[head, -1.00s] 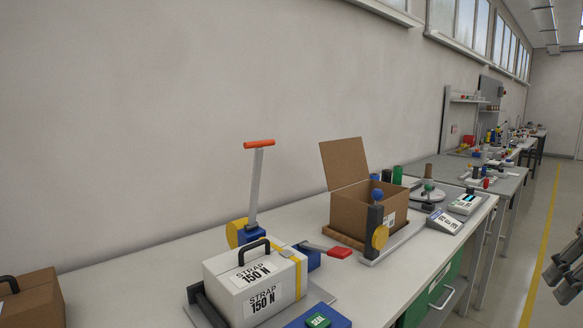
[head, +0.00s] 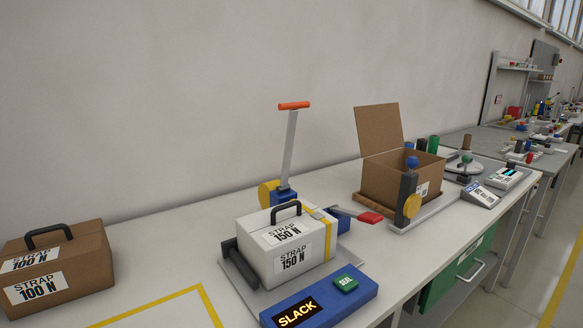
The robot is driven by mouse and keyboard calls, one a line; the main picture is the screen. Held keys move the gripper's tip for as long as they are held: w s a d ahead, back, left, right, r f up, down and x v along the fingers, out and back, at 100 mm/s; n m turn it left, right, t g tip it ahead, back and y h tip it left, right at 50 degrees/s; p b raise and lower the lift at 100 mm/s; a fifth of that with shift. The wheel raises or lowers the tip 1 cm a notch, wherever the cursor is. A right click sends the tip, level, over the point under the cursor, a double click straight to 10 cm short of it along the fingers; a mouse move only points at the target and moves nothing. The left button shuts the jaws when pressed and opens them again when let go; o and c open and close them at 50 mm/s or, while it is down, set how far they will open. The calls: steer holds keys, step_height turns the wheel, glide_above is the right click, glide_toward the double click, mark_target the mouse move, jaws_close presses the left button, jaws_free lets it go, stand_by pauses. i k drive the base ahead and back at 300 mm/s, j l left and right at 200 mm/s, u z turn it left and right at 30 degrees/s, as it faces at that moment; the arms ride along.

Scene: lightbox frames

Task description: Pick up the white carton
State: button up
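The white carton (head: 273,260) sits on a grey plate on the white bench, near the picture's middle. It has a black handle (head: 286,208) on top, labels reading "STRAP 150 N", and a yellow strap over its right end. Its right end is close to a blue block with a red-tipped lever (head: 369,216). My gripper is not in the head view.
A brown carton (head: 60,271) labelled "STRAP 100 N" stands at left. A blue panel (head: 323,297) reading "SLACK" lies in front. An orange-handled lever (head: 291,145) rises behind. An open cardboard box (head: 388,183) stands to the right. A yellow-taped area (head: 157,303) at front left looks empty.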

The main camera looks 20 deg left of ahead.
mark_target(281, 243)
steer(key=l+u, duration=0.1)
steer(key=u, duration=0.95)
